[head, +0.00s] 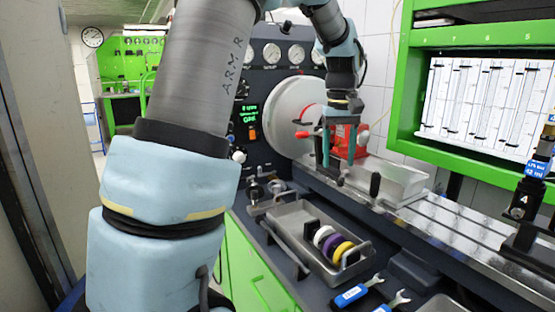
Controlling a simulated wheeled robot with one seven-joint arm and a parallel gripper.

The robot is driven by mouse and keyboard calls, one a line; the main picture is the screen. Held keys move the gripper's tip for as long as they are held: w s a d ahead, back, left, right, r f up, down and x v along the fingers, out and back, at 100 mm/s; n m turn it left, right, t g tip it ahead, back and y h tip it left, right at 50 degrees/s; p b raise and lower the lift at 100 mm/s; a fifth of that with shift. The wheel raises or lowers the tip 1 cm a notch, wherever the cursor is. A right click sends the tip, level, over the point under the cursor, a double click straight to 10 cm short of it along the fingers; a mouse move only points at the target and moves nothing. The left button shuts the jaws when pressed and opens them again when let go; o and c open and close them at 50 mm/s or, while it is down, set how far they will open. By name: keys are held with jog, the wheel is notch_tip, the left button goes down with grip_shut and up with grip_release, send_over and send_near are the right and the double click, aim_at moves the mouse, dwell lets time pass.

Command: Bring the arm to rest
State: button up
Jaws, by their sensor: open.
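My arm fills the left and centre of the head view, with its grey link marked "ARM R" in front. It bends over at the top and comes down again at the centre right. My gripper (334,165) points down there, in front of the large pale disc (297,110) and beside a red part (349,139). The gripper is open and I see nothing held in it. Whether a finger touches the bench parts behind it, I cannot tell.
A metal tray (283,224) holds white, purple and yellow rings (332,244). An open metal box (398,180) stands on the bench rail (448,220). Blue-handled wrenches (350,296) lie in front. A green-framed flow-tube cabinet (400,110) stands right; a gauge panel (268,90) stands behind.

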jog(key=s+a+f, duration=0.4)
jog(key=a, duration=0.4)
jog(key=s+a+f+t, duration=0.1)
jog(key=s+a+f, duration=0.3)
jog(key=a, duration=0.4)
jog(key=s+a+f+m, duration=0.1)
jog(key=s+a+f, duration=0.3)
jog(key=a, duration=0.3)
jog(key=shift+s+a+f, duration=0.15)
jog(key=shift+s+a, duration=0.2)
jog(key=shift+a, duration=0.05)
jog(key=shift+c, duration=0.3)
